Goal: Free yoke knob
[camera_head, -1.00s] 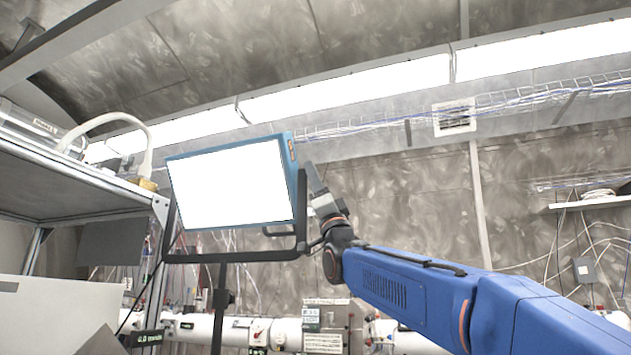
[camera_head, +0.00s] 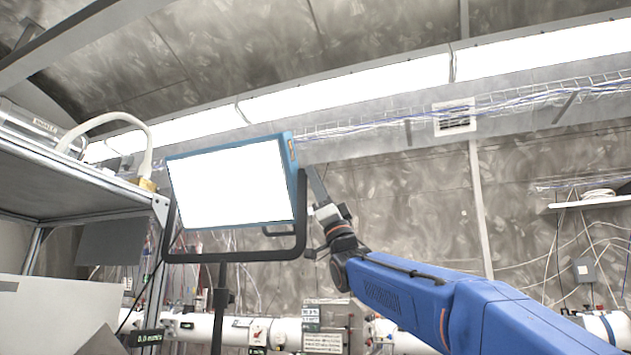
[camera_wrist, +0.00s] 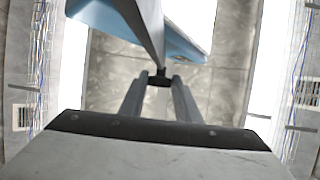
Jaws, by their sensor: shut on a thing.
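A lit panel lamp (camera_head: 230,185) with a blue housing hangs in a dark U-shaped yoke (camera_head: 235,257) on a stand. My gripper (camera_head: 311,170) is at the yoke's right upright, beside the lamp's right edge. In the wrist view, my gripper (camera_wrist: 159,82) has its two fingers close together on a small dark piece, the yoke knob (camera_wrist: 158,77). The blue lamp housing (camera_wrist: 110,20) lies just beyond it. In the head view the knob is hidden by the yoke and fingers.
A metal shelf (camera_head: 80,190) with equipment stands at the left. White pipes and boxes (camera_head: 270,330) run along the wall below. A cable tray (camera_head: 370,122) and a long ceiling light (camera_head: 350,88) are above.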

